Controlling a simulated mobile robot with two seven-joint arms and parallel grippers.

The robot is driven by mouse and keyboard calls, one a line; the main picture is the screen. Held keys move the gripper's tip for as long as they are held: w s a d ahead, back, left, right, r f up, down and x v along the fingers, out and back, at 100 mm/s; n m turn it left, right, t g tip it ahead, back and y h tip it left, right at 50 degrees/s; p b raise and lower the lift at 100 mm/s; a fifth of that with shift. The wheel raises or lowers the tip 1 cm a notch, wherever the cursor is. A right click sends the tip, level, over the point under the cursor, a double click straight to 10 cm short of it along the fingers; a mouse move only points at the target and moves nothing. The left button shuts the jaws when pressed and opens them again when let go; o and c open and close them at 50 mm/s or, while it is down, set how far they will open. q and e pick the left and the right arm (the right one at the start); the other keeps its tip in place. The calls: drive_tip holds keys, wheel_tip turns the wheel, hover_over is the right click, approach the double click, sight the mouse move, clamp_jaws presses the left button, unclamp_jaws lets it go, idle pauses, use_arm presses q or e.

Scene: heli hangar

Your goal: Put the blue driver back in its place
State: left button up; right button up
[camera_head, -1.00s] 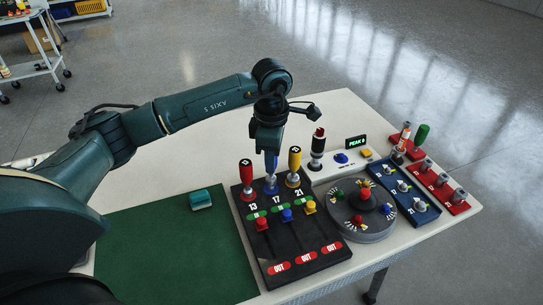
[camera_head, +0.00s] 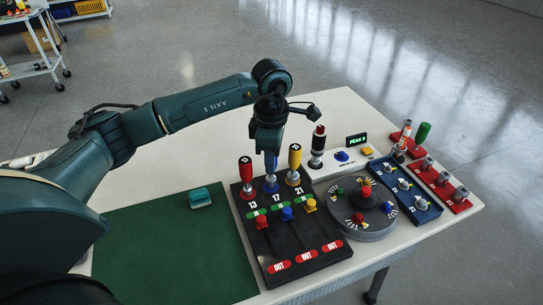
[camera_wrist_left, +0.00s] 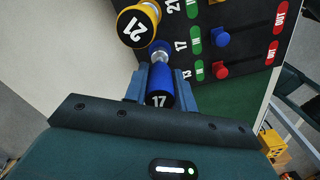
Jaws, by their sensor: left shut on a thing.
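The blue driver (camera_head: 271,183) stands upright at the middle place, marked 17, of the black driver holder (camera_head: 290,240). My left gripper (camera_head: 270,152) is above it, pointing down, shut on its handle. In the left wrist view the blue handle (camera_wrist_left: 160,95) with a 17 on its end sits between the two fingers (camera_wrist_left: 161,88). The red driver (camera_head: 246,175) stands to its left at 13 and the yellow driver (camera_head: 294,165) to its right at 21. Whether the blue driver's tip is fully seated cannot be told. My right gripper is not in view.
A green mat (camera_head: 165,250) with a teal block (camera_head: 200,198) lies left of the holder. A round grey dial (camera_head: 362,224) stands close on the right, with a PEAK display (camera_head: 356,140) behind. Blue and red racks fill the right side. The table's back left is clear.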

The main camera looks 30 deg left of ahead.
use_arm(q)
drive_tip(key=shift+f+b, duration=0.45)
drive_tip(key=shift+f, duration=0.15)
idle(0.3)
drive_tip(key=o, duration=1.1)
drive_tip(key=shift+r+p, duration=2.4)
drive_tip(key=shift+r, duration=1.4)
